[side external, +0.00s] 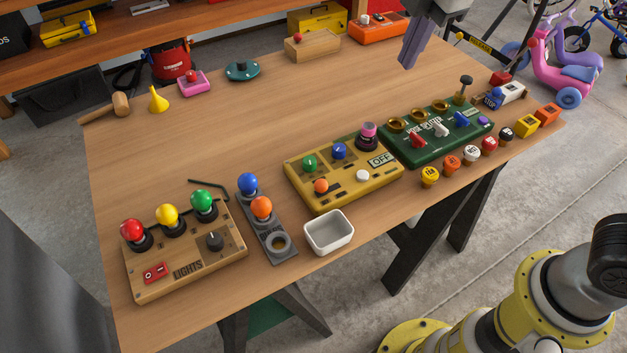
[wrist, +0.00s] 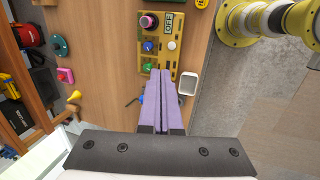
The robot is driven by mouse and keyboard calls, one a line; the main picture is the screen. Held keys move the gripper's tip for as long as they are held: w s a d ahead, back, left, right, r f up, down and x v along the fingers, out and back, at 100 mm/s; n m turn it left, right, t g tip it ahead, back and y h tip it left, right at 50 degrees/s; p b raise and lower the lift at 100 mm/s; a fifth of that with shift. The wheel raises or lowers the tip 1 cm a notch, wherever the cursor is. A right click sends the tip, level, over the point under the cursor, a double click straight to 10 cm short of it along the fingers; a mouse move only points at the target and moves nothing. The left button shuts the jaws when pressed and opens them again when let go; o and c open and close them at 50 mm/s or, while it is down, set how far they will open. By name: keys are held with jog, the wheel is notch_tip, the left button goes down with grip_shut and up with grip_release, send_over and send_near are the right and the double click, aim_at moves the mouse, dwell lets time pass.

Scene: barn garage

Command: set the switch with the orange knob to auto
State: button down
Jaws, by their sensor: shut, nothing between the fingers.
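A yellow control box (side external: 343,178) lies on the wooden table, with a small orange knob (side external: 321,186) at its front left corner. The same box carries green, blue and magenta knobs, a white button and a display reading OFF (side external: 380,159). The yellow box also shows in the wrist view (wrist: 157,30), where my fingers seem to hide the orange knob. My gripper (side external: 408,66) is shut and empty, held above the table's far right part in the side view. Its purple fingertips (wrist: 160,72) overlap the near end of the box in the wrist view. I cannot read any position marks.
A grey plate (side external: 284,254) with a blue and an orange ball stands left of the box. A white bin (side external: 329,233) sits in front. A LIGHTS box (side external: 187,263) is left, a green panel (side external: 436,132) right.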

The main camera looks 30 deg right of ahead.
aim_at(321, 187)
jog(key=w+a+f+n+g+h, duration=0.1)
jog(key=a+f+n, duration=0.4)
jog(key=a+f, duration=1)
jog(key=a+g, duration=0.1)
jog(key=a, duration=0.3)
jog(key=shift+a+n, duration=0.15)
jog(key=shift+n, duration=0.25)
jog(key=shift+w+f, duration=0.1)
jog(key=shift+f, duration=0.1)
jog(key=d+f, duration=0.1)
jog(key=f, duration=0.2)
jog(key=w+d+f, duration=0.1)
jog(key=d+f, duration=0.1)
jog(key=f, duration=0.2)
jog(key=w+d+f, duration=0.1)
jog(key=d+f, duration=0.1)
jog(key=f, duration=0.2)
jog(key=shift+w, duration=0.25)
jog(key=shift+d, duration=0.15)
